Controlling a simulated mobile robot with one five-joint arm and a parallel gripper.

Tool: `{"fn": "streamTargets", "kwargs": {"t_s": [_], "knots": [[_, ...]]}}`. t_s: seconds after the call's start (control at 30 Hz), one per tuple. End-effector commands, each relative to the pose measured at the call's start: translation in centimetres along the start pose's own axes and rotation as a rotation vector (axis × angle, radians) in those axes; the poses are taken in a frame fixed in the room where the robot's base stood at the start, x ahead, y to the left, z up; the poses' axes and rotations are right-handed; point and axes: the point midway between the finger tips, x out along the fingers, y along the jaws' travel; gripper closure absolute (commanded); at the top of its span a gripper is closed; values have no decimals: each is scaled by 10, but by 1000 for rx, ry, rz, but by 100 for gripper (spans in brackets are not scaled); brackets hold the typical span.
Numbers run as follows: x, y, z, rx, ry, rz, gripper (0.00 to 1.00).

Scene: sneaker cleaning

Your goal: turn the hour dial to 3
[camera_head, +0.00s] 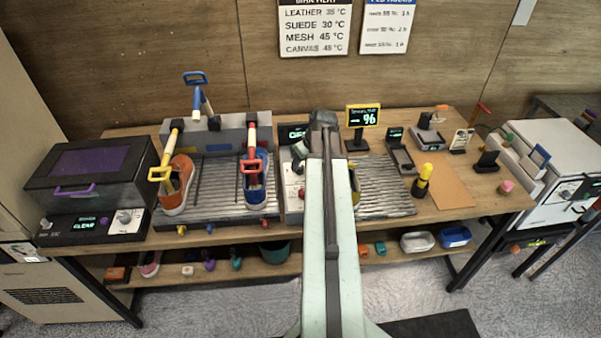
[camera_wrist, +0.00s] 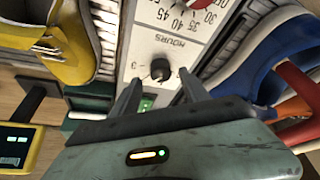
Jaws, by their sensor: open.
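The hour dial (camera_wrist: 160,70) is a small dark round knob on a white panel (camera_wrist: 146,46) marked HOURS, in the middle of the wrist view. A "3" is printed to the left of the knob. Which mark the knob points at is too small to tell. My gripper (camera_wrist: 159,80) is open, its two dark fingers reaching toward the panel, one on each side of the dial. Whether they touch the knob cannot be told. In the head view my arm hides the dial, and only part of the white panel (camera_head: 293,184) shows.
A larger dial scale with 30 to 45 sits above HOURS in the wrist view. A yellow shoe (camera_wrist: 62,50) is on the left and a blue shoe (camera_wrist: 262,50) on the right, with orange-red handles near it.

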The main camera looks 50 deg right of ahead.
Motion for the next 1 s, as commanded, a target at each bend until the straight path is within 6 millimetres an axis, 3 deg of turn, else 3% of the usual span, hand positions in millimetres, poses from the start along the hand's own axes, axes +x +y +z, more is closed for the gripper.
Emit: {"fn": "streamTargets", "kwargs": {"t_s": [0.03, 0.1, 0.4, 0.47, 0.6, 1.0], "knots": [[18, 0, 2, -2, 0, 0, 47], [26, -1, 1, -3, 0, -1, 47], [27, -3, -2, -4, 0, -1, 47], [27, -3, -2, -4, 0, -1, 61], [27, -3, -2, -4, 0, -1, 100], [27, -6, -2, 57, 1, 25, 100]]}}
